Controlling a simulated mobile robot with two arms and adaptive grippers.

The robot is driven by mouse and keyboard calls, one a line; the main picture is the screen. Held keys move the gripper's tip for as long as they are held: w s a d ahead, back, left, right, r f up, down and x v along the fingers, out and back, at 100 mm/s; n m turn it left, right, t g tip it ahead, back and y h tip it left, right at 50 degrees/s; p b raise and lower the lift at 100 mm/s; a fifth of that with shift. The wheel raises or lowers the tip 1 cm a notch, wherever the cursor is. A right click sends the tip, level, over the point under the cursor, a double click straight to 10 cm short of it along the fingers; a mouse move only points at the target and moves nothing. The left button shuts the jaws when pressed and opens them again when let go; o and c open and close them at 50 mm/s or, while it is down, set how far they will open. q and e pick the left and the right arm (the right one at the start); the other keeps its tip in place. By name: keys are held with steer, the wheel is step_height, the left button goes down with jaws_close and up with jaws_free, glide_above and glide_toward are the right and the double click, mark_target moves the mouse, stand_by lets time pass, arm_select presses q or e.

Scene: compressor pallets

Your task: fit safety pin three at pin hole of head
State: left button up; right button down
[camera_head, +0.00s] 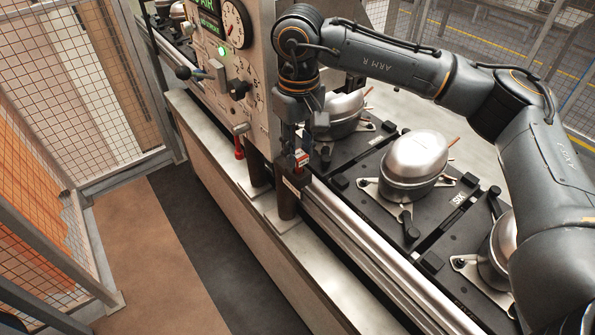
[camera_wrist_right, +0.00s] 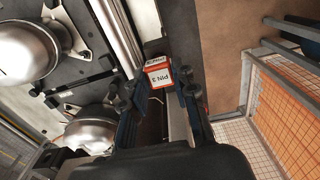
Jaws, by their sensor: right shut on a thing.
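My right gripper (camera_head: 295,140) points down beside the machine panel and is shut on safety pin three. The pin's red and white tag (camera_head: 301,158) shows just below the fingers. In the right wrist view the tag (camera_wrist_right: 158,76), reading "PIN 3", lies between and beyond the two fingers of the right gripper (camera_wrist_right: 160,100). The pin's shaft is mostly hidden. A dark upright post (camera_head: 289,203) stands directly below the tag; I cannot tell whether the pin touches it. I cannot make out the pin hole of the head. My left gripper is not in view.
The machine panel (camera_head: 258,80) with gauge, knob and lever stands left of the gripper. A red-handled piece (camera_head: 239,150) hangs by a second post. Silver compressors (camera_head: 416,160) sit on black pallets at right, along a metal rail (camera_head: 365,245). The floor at left is clear.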

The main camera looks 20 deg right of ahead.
steer(key=shift+r+p, duration=0.75)
steer(key=shift+r, duration=1.1)
steer(key=shift+r, duration=0.1)
steer(key=shift+r+p, duration=1.55)
steer(key=shift+r, duration=1.35)
